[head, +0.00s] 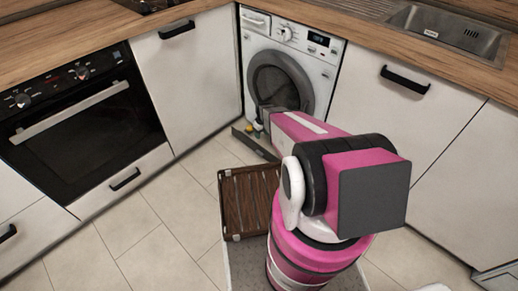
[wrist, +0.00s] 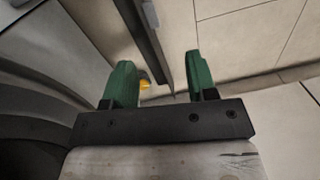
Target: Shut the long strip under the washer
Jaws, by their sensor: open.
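The washer (head: 290,75) stands in the corner under the worktop, its round door closed. The long dark strip (head: 262,149) at its foot stands out from the washer front, with a gap behind it. In the wrist view the strip (wrist: 153,42) runs down from the top edge, its end between the two green fingers. My gripper (wrist: 160,62) is open and empty, low in front of the washer. I cannot tell whether a finger touches the strip. My arm hides part of the washer's lower right in the head view.
A small yellow item (wrist: 145,85) shows beside the left finger. The oven (head: 85,110) and white cupboards flank the washer. Floor (head: 130,220) at the left is clear.

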